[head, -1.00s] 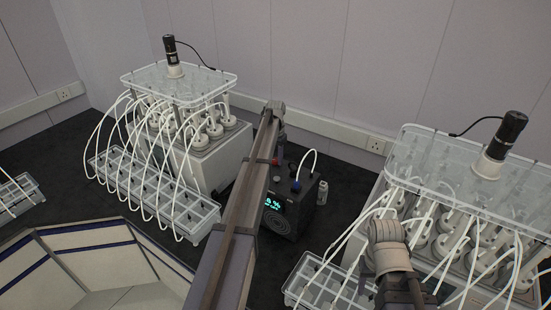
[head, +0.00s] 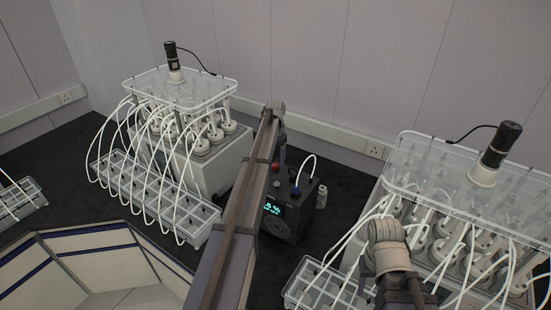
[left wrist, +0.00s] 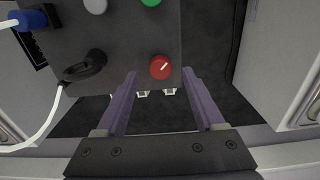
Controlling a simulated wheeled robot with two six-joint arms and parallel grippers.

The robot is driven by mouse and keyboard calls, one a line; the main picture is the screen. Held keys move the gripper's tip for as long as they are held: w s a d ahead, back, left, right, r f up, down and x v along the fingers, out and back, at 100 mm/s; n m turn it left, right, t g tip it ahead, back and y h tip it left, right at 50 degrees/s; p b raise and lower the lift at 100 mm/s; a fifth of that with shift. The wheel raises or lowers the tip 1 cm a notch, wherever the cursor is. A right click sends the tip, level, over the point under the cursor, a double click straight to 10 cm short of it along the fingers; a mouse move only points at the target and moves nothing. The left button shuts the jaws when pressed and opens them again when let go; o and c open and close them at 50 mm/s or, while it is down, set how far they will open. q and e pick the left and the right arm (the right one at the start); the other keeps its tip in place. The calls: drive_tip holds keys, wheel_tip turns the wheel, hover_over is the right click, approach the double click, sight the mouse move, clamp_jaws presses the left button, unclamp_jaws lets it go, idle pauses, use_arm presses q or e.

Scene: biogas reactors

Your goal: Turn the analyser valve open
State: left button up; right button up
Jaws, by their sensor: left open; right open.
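The analyser (head: 306,212) is a dark box with a lit display, standing on the dark floor behind my left arm in the head view. In the left wrist view its dark panel (left wrist: 125,40) shows close up. A round red knob with a white pointer line, apparently the valve (left wrist: 160,67), sits near the panel's lower right edge; the line slants up to the right. My left gripper (left wrist: 159,76) is open, with its fingertips on either side of the knob in the picture. I cannot tell whether they touch it. My right gripper's jaws are not visible; only my right arm shows.
A grey knob (left wrist: 95,5), a green one (left wrist: 151,2), a black fitting (left wrist: 88,66) and a blue connector (left wrist: 30,19) with a white tube are on the panel. Reactor racks (head: 190,85) (head: 470,170) with many tubes stand on both sides.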

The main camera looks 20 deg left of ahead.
sight(275, 165)
use_arm(q)
wheel_tip(275, 165, up, 5)
drive_tip(key=p, duration=0.4)
drive_tip(key=shift+f, duration=0.1)
